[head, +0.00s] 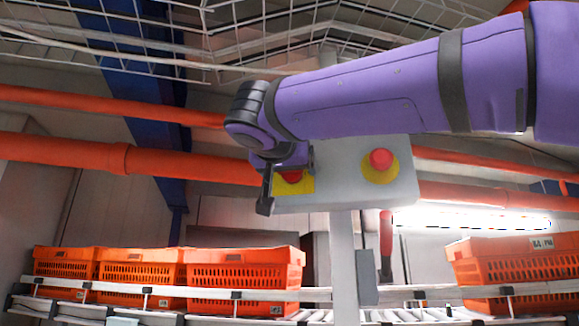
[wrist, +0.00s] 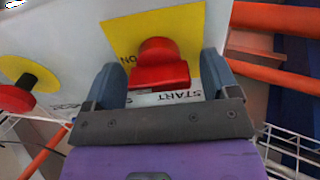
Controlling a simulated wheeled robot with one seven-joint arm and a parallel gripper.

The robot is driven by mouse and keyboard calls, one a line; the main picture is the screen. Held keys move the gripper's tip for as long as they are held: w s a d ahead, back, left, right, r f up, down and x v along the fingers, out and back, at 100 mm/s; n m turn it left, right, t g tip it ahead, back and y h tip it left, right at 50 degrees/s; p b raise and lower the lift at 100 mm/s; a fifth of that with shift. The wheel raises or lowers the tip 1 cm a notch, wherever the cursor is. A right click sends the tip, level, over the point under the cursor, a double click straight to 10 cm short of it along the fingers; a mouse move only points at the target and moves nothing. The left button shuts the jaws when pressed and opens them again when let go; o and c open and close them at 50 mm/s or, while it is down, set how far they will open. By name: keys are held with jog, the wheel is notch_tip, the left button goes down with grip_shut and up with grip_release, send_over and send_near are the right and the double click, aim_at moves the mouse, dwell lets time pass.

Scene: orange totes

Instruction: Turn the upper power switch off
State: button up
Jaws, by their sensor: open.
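A red power switch (wrist: 160,70) with a raised handle sits on a yellow square plate (wrist: 120,35) on a pale grey control box (head: 345,190). The words ON and START show beside it, upside down, in the wrist view. My gripper (wrist: 160,62) is open, with one finger on each side of the switch and a visible gap on both sides. In the head view, the switch (head: 291,177) is partly hidden by my gripper. The handle's exact angle is hard to tell. No second switch of this kind shows.
A round red button (head: 381,159) on a yellow disc sits on the same box, to the right. A grey post (head: 344,265) carries the box. Orange pipes (head: 60,150) run behind. Orange totes (head: 240,270) stand on a conveyor below. A wire mesh (head: 270,25) hangs above.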

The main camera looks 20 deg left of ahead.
jog(key=c, duration=0.9)
jog(key=shift+n, duration=0.4)
jog(key=n, duration=0.3)
jog(key=shift+a+n, duration=0.1)
jog(key=shift+n, duration=0.3)
jog(key=n, duration=0.4)
jog(key=shift+a+f, duration=0.1)
jog(key=n, duration=0.5)
jog(key=shift+f, duration=0.1)
jog(key=n, duration=0.4)
jog(key=shift+a+f, duration=0.1)
jog(key=shift+n, duration=0.4)
